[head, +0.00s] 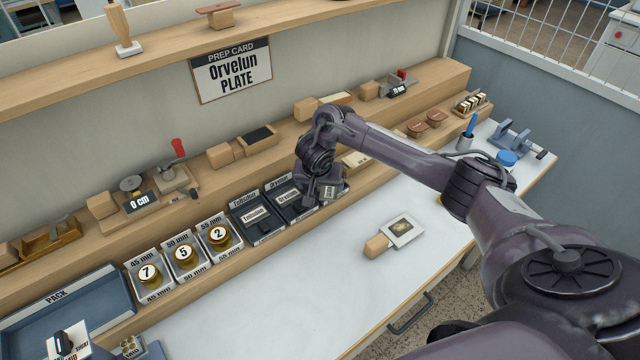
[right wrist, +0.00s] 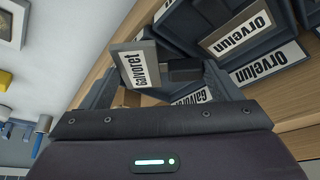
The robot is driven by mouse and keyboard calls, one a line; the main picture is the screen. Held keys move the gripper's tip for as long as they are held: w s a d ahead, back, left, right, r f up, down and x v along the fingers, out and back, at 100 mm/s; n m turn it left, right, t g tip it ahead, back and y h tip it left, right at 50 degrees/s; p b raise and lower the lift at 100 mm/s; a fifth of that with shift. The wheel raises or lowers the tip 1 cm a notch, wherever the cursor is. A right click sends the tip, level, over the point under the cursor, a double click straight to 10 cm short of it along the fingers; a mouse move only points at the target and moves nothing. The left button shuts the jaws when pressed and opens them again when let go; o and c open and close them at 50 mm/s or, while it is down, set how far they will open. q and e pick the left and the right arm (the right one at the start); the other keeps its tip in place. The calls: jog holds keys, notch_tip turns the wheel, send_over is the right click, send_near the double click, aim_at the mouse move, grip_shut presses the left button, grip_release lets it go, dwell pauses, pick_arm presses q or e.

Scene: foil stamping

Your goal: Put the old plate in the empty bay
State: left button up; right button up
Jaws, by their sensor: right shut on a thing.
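The plate marked Galvoret (right wrist: 140,68) is between the fingers of my right gripper (right wrist: 165,85), which is shut on it; its label faces the wrist camera. In the head view my right gripper (head: 322,192) is at the right end of the row of dark bays. The bay with the Galvoret label (right wrist: 192,98) lies just beyond the held plate, mostly hidden by it. The Orvelun bay (right wrist: 268,62) beside it holds an Orvelun plate (right wrist: 238,28). The Teindlin bay (head: 256,217) holds a plate too. I cannot tell whether the held plate touches the bay. My left gripper is out of view.
Numbered round pieces (head: 184,253) sit in trays left of the bays. The blue PACK tray (head: 100,290) is at the far left. A card with a wooden block (head: 378,246) lies on the white bench. The front of the bench (head: 270,310) is clear.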

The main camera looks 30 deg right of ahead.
aim_at(319, 199)
jog(key=shift+f, duration=0.15)
jog(key=o, duration=1)
jog(key=shift+f, duration=0.1)
jog(key=shift+r, duration=0.25)
jog(key=p+v, duration=0.1)
jog(key=v, duration=0.4)
jog(key=shift+w+d+r+p, duration=0.1)
jog(key=shift+w+d+p, duration=0.1)
jog(key=shift+p, duration=0.2)
jog(key=p+v, duration=0.6)
jog(key=v, duration=0.1)
jog(key=shift+a, duration=0.15)
jog(key=shift+s, duration=0.15)
